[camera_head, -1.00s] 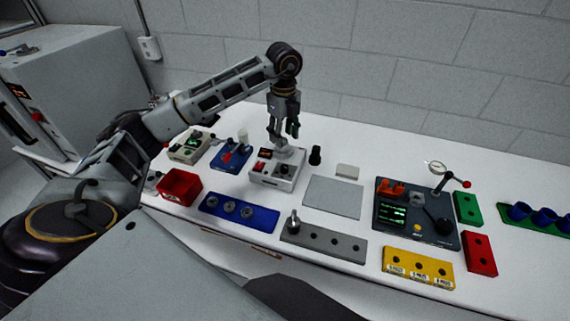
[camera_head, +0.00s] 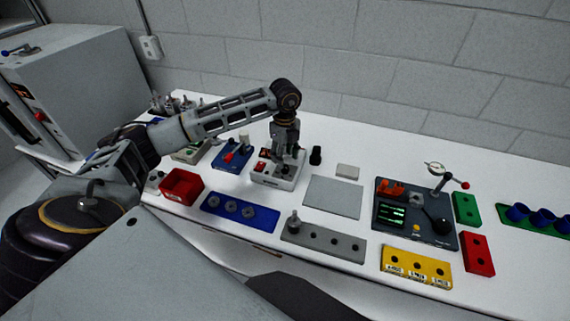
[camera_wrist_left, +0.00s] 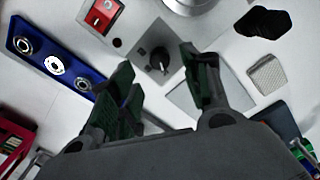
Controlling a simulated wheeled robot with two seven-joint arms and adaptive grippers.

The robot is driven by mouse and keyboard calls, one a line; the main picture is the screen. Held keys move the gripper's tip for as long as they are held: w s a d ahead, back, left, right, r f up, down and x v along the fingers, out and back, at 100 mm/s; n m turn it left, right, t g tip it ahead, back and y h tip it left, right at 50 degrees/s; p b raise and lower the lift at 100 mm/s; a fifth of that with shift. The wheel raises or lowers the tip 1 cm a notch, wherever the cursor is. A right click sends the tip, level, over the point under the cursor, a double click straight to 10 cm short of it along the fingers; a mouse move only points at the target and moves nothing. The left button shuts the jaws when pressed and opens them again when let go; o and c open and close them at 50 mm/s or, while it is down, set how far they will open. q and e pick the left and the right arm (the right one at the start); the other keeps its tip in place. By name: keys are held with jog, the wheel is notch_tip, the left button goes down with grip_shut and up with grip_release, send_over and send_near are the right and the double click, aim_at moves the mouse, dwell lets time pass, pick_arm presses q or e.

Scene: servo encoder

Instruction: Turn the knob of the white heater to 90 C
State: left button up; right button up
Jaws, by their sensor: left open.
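The white heater (camera_head: 268,181) stands on the table near the middle in the head view, with a red switch and a small display on its left part. Its black knob (camera_wrist_left: 159,58) shows in the left wrist view on a dark dial plate, with a pointer. My left gripper (camera_head: 287,155) points down over the heater's right part. In the left wrist view its two fingers (camera_wrist_left: 165,85) are apart and open, with the knob just beyond and between their tips. I cannot tell whether they touch it. The dial markings are too small to read. My right gripper is not in view.

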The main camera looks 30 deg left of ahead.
aim_at(285, 167)
pick_arm(q)
jog(key=shift+f+p, duration=0.35)
jog(key=shift+f, duration=2.2)
grip_shut()
